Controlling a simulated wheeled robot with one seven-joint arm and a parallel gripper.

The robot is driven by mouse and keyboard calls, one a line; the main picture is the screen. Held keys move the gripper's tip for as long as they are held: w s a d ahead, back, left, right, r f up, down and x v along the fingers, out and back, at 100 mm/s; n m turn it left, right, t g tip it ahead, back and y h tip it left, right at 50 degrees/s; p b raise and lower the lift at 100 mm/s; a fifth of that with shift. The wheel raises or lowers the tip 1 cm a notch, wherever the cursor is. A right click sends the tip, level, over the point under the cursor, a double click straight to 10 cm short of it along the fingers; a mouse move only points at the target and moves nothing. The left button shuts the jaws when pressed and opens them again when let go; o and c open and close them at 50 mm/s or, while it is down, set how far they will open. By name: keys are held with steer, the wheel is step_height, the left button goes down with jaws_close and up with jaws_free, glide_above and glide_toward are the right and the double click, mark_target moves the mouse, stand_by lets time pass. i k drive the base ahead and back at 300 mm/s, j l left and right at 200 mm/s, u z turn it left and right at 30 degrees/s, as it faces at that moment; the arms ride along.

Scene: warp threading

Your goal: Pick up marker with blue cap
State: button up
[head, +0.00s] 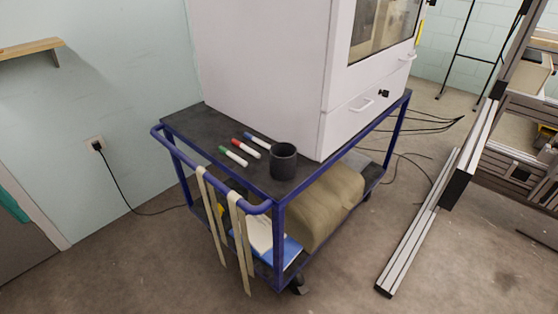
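The marker with the blue cap (258,138) lies on the dark top of a blue-framed cart (190,122). It has a white body and is the one of three markers nearest the white cabinet. A red-capped marker (246,148) and a green-capped marker (233,156) lie beside it, roughly parallel and apart. A dark cup (284,162) stands upright just to the right of the markers; I cannot see into its bottom. My gripper is not in view.
A large white cabinet (265,60) fills the back of the cart top. Tan straps (240,235) hang from the cart's handle. A brown sack (325,205) lies on the lower shelf. The floor in front is mostly clear.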

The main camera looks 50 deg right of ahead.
mark_target(251, 137)
steer(key=z, duration=0.3)
steer(key=i+z, duration=0.15)
steer(key=z, duration=0.2)
steer(key=i+j+z, duration=0.15)
steer(key=z, duration=0.25)
steer(key=i+j+z, duration=0.15)
steer(key=z, duration=0.2)
steer(key=i+j+z, duration=0.3)
steer(key=i+j, duration=0.8)
steer(key=i, duration=0.1)
